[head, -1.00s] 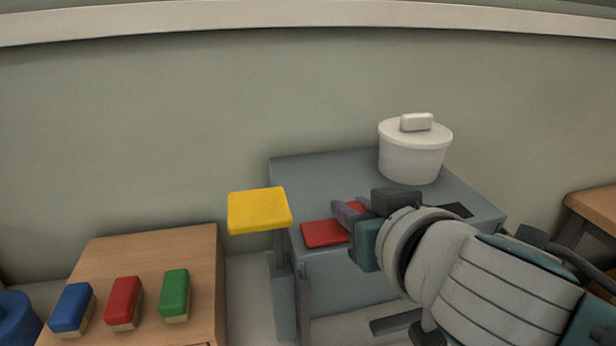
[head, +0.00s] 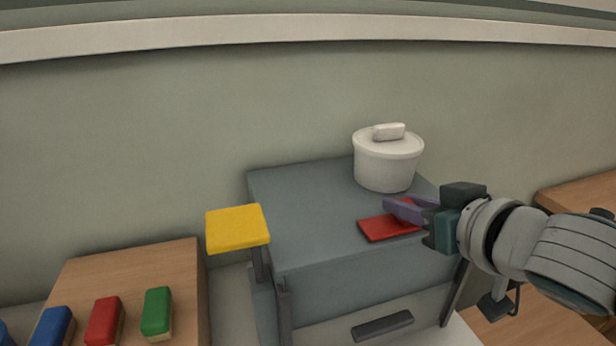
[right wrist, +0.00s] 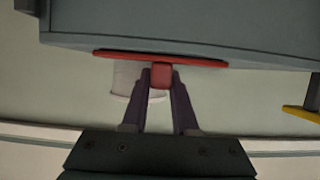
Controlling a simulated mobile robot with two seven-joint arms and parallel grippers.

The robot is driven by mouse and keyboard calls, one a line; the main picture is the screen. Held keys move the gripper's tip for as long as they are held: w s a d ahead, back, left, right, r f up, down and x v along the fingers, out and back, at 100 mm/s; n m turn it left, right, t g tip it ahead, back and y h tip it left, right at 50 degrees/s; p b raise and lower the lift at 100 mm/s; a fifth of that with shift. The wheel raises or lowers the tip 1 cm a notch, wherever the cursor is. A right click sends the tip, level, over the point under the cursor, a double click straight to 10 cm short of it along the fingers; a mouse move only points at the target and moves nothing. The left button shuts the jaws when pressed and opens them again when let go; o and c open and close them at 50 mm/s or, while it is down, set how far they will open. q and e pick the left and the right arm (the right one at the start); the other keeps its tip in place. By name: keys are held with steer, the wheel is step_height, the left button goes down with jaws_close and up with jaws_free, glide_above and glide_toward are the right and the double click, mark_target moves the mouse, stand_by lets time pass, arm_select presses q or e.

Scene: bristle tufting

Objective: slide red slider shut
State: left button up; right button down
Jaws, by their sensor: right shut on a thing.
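The red slider (head: 383,229) is a flat red plate on top of the grey cabinet (head: 300,205), near its front right. In the right wrist view the slider plate (right wrist: 100,54) shows edge-on, with a small red knob (right wrist: 160,77) on it. My right gripper (head: 396,206) is shut on this knob, one purple finger on each side. It comes in from the right and hides the slider's right part and the cabinet top behind it. My left gripper is not in view.
A white lidded pot (head: 386,165) stands on the cabinet top behind the slider. A yellow pad (head: 237,228) on a post stands at the cabinet's left. A wooden table (head: 130,265) holds blue, red and green blocks. The cabinet's front has a dark handle (head: 382,326).

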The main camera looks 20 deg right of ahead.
steer(key=shift+d+f, duration=0.1)
steer(key=shift+d, duration=0.1)
steer(key=c, duration=0.7)
jaws_free()
steer(key=shift+s, duration=0.1)
steer(key=shift+s+r, duration=0.25)
steer(key=shift+s, duration=0.1)
steer(key=p+v, duration=0.1)
steer(key=v, duration=0.8)
steer(key=shift+d, duration=0.1)
